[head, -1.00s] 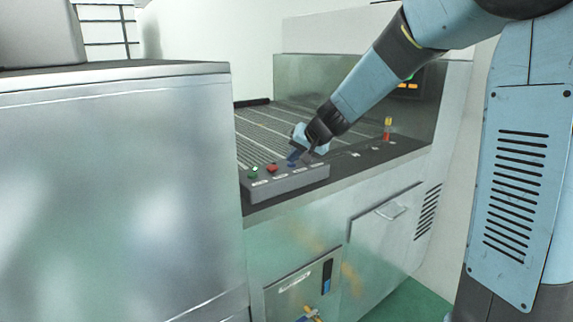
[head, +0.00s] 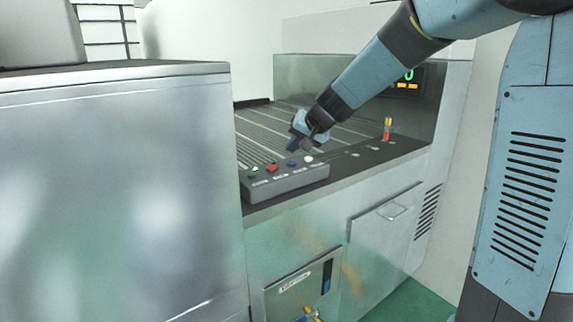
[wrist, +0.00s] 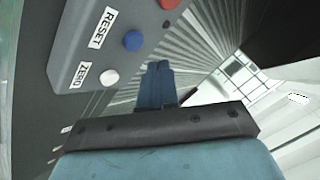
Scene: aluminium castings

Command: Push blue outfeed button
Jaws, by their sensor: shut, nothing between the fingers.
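The grey button box (head: 287,182) stands on the front ledge of the machine. The blue button (head: 291,163) sits on its top between the red button (head: 272,168) and the white button (head: 308,158). In the wrist view the blue button (wrist: 133,40) is beside a label reading RESET, and the white button (wrist: 108,78) is beside ZERO. My gripper (head: 292,144) is shut and empty, its tips above and apart from the blue button in the head view. In the wrist view the closed fingers (wrist: 158,68) lie to the right of and below the blue button.
A green button (head: 253,170) is at the box's left end. A ribbed bed (head: 262,130) lies behind the box. A small red and yellow post (head: 387,130) stands on the ledge to the right. A large metal cabinet (head: 110,190) fills the left foreground.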

